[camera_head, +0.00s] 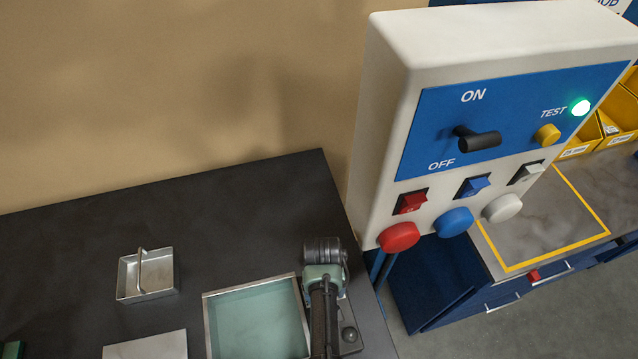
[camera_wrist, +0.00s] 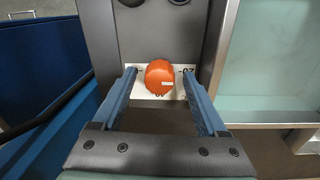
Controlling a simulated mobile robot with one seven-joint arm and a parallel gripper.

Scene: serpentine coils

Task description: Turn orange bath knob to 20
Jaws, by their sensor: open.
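The orange bath knob (camera_wrist: 159,73) sits on a white dial plate (camera_wrist: 152,94) in the middle of the wrist view. It has a small pale mark on its face. Upside-down digits that look like 20 show at the plate's right; other digits below the knob are partly hidden. My gripper (camera_wrist: 158,76) is open, with one blue finger on each side of the knob and small gaps between. I cannot tell how deep the fingertips are around it. In the head view my arm covers the knob, and my fingers are not visible.
The bath (camera_head: 258,322) with pale green liquid lies beside the knob's unit. A metal tray with a handle (camera_head: 147,274) stands on the dark bench at left. A white control box (camera_head: 385,130) with switches and colored buttons rises at right. Open bench lies behind the bath.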

